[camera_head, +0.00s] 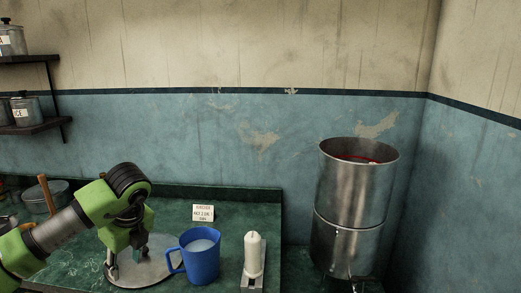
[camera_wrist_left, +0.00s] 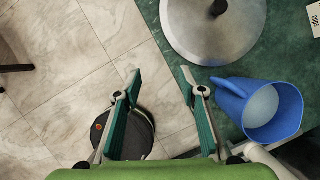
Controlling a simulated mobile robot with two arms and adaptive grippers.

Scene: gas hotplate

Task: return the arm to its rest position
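My left gripper (camera_head: 127,263) hangs low over the front of the green counter, in front of a round metal lid. In the left wrist view my left gripper (camera_wrist_left: 160,76) has its two fingers spread apart with nothing between them; pale floor tiles show below the gap. The round metal lid (camera_wrist_left: 215,45) with a dark knob lies on the counter ahead of the fingers. A blue jug (camera_head: 201,262) with pale contents stands upright just right of the gripper, apart from it; it also shows in the left wrist view (camera_wrist_left: 236,93). My right gripper is in neither view.
A white candle-like cylinder (camera_head: 253,256) stands right of the jug. A small sign (camera_head: 203,213) stands behind it. A tall metal drum (camera_head: 352,205) is at the right. A pot (camera_head: 44,195) sits at the back left, below wall shelves (camera_head: 38,127). The counter (camera_head: 245,205) is bare towards the back.

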